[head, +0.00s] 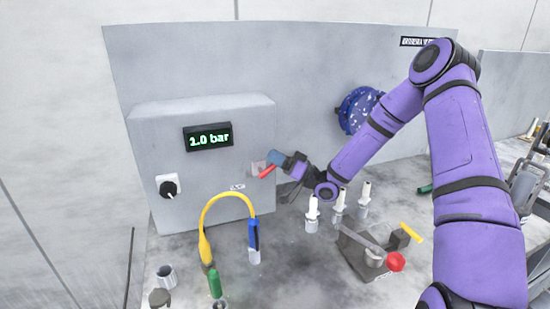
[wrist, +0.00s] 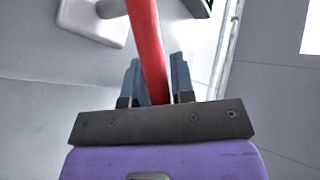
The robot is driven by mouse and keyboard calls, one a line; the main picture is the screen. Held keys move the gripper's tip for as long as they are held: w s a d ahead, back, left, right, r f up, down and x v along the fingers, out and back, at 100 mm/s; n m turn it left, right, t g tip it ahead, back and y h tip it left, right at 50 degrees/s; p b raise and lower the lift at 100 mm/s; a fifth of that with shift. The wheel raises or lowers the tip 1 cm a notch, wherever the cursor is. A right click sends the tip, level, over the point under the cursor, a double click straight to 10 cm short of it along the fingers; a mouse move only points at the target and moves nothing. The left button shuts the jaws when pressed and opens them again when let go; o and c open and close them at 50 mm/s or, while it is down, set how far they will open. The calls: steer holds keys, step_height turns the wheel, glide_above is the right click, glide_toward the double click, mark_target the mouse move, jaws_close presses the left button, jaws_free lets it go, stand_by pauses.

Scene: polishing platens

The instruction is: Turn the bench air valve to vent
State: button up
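The bench air valve has a red lever (head: 267,172) and a pale mounting plate (head: 257,167) low on the right part of the grey box. My gripper (head: 274,158) is at the lever, its blue fingers reaching in from the right. The lever slants down and left in the head view. Its pivot is hard to make out there. Any vent marking is too small to read.
A yellow hose (head: 225,197) arches in front. White-tipped fittings (head: 339,203) and a red-knobbed lever clamp (head: 395,262) stand below my arm.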

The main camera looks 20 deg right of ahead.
steer(key=shift+d, duration=0.1)
steer(key=shift+s+d+f, duration=0.15)
steer(key=shift+s+d, duration=0.05)
steer(key=s+d, duration=0.8)
steer(key=d, duration=0.3)
steer(key=shift+d+f, duration=0.25)
steer(key=shift+f, duration=0.2)
